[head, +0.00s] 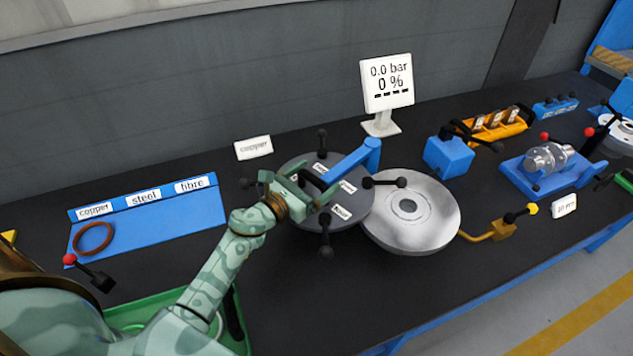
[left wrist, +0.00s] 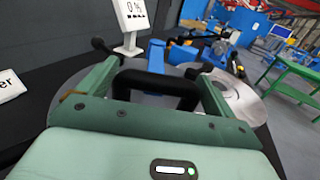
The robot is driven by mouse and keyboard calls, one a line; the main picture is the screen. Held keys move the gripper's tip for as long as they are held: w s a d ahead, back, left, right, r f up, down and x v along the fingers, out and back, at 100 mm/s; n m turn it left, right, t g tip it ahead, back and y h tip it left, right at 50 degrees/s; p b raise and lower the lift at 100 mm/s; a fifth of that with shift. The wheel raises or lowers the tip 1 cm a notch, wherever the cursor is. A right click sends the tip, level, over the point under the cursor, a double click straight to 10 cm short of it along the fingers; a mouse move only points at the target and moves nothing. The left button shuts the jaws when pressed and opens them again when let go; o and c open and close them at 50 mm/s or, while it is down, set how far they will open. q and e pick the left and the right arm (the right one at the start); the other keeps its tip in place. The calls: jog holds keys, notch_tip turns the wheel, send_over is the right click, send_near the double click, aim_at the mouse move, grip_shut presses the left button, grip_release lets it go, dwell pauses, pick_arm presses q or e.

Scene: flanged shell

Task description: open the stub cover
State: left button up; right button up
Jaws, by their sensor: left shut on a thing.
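The stub cover is a dark round disc (head: 352,222) with small white labels and black knobs around its rim. A blue arm (head: 352,160) reaches over it. The cover lies left of a bare silver flange (head: 435,205) with a central hole and overlaps its left edge in the head view. My left gripper (head: 306,184) is over the cover. The left wrist view shows its fingers (left wrist: 160,82) on either side of a black bar handle (left wrist: 155,88), shut on it. The gripper hides part of the cover. My right gripper does not show.
A blue tray (head: 195,215) with a brown ring (head: 93,238) lies at left. A green bin (head: 160,310) is at the front. A gauge sign (head: 387,83) stands behind. A yellow-tipped lever (head: 500,228) and a blue fixture (head: 545,180) are at right.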

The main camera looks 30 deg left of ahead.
aim_at(299, 179)
pick_arm(q)
jog(key=w+a+m+h+b, duration=0.1)
jog(key=a+b, duration=0.1)
jog(key=a+f+m+g+h+b, duration=0.1)
jog(key=h+b, duration=0.1)
jog(key=b, duration=0.1)
jog(key=w+a+m+g+h+b, duration=0.1)
jog(key=a+b, duration=0.1)
jog(key=shift+w+a+f, duration=0.15)
jog(key=shift+w+a, duration=0.15)
jog(key=w+a+m+g+h+b, duration=0.1)
jog(key=a+b, duration=0.1)
jog(key=b, duration=0.3)
jog(key=w+a+m+g+h+b, duration=0.1)
jog(key=w+a+h+b, duration=0.1)
jog(key=b, duration=0.2)
jog(key=shift+r+b, duration=0.2)
jog(key=shift+b, duration=0.15)
jog(key=shift+w+a+r+m+g+h+b, duration=0.3)
jog(key=shift+r+m+h+b, duration=0.1)
jog(key=shift+b, duration=0.15)
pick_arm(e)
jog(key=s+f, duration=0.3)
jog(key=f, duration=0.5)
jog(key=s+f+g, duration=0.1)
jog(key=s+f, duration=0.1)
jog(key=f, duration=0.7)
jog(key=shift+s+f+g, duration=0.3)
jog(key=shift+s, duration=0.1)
